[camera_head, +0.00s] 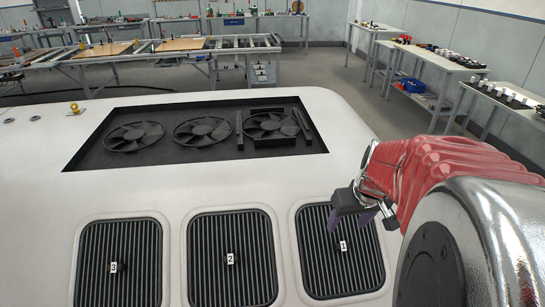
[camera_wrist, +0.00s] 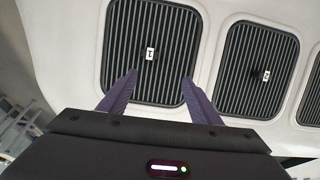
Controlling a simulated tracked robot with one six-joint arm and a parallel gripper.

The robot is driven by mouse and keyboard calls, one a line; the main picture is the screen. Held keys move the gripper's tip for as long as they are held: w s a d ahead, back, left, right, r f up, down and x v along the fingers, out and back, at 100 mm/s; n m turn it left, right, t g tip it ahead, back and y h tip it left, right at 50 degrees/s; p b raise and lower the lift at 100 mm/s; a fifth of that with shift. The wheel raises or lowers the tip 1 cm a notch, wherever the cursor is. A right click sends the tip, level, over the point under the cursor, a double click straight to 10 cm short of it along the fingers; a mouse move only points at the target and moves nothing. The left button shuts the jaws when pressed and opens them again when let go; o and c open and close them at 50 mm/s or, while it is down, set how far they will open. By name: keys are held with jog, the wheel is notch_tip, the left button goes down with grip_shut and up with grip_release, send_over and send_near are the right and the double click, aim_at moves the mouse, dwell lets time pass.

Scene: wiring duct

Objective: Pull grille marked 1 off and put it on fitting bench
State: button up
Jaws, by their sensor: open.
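The grille marked 1 (camera_head: 322,262) is a dark ribbed panel with rounded corners, seated in the white body at the right of a row of three. I cannot tell which of the tables is the fitting bench.
Grilles marked 2 (camera_head: 232,280) and 3 (camera_head: 118,280) sit to the left. Beyond them is a recess with three fans (camera_head: 203,132). A grey bench with small items (camera_head: 440,62) stands at the back right, and a long frame table (camera_head: 150,50) at the back left.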

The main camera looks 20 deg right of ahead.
aim_at(343, 244)
jog(key=d, duration=0.1)
jog(key=d+f, duration=0.1)
jog(key=shift+s+d+f, duration=0.15)
jog(key=shift+s+d, duration=0.1)
jog(key=shift+d, duration=0.15)
jog(key=shift+f, duration=0.1)
jog(key=shift+x, duration=6.8)
jog(key=shift+a, duration=0.1)
jog(key=shift+c, duration=0.5)
jog(key=c, duration=1.2)
jog(key=o, duration=0.7)
jog(key=c, duration=0.4)
